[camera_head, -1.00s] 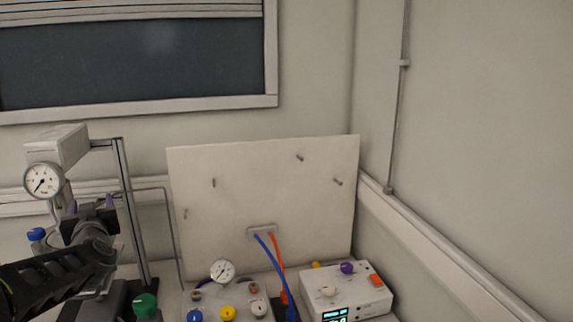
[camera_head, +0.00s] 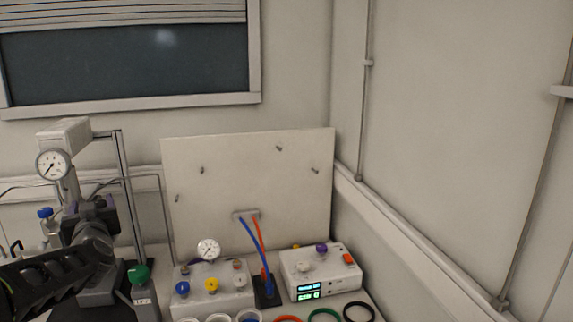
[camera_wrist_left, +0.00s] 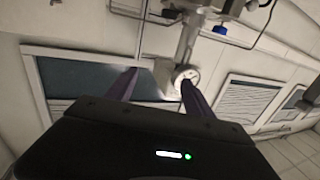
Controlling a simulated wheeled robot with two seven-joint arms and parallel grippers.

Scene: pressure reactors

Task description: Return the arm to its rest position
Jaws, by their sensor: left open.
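My left arm comes in from the lower left in the head view. Its gripper (camera_head: 92,212) has dark jaws with purple fingers and overlaps the reactor stand in the picture. In the left wrist view the two purple fingers (camera_wrist_left: 158,92) are apart, with nothing seen held between them. The reactor stand has a grey head and a round pressure gauge (camera_head: 53,164). The gauge also shows beyond the fingers in the wrist view (camera_wrist_left: 184,76). Whether the gripper touches the stand cannot be told. My right gripper is not in view.
A green-capped bottle (camera_head: 142,296) stands below the gripper. To its right are a valve box (camera_head: 208,284) with coloured knobs, a white controller (camera_head: 318,275) with lit displays, and coloured rings (camera_head: 325,316). A pegged back panel (camera_head: 250,185) stands behind them.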

